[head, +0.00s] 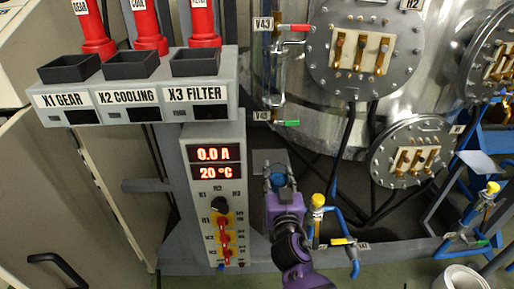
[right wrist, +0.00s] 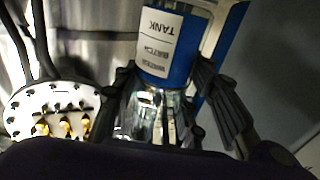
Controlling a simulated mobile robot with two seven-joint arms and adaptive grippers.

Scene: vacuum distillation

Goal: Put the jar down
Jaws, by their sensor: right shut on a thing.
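The jar (head: 279,177) shows in the head view as a small blue and clear shape at the tip of my right gripper (head: 279,186). In the right wrist view, the jar (right wrist: 184,52) has a blue part and a white label with upside-down text including "TANK". Clear glass shows between the dark fingers of the right gripper (right wrist: 165,100). The right gripper is shut on the jar. A grey surface (head: 270,157) lies behind and around the jar in the head view; I cannot tell whether the jar touches it. My left gripper is not in view.
A grey control panel (head: 239,203) with red readouts stands just left of the gripper. A yellow-topped valve (head: 318,201) with blue pipes is close on the right. A steel tank (head: 310,120) with bolted flanges stands behind. A white bucket (head: 461,279) is at bottom right.

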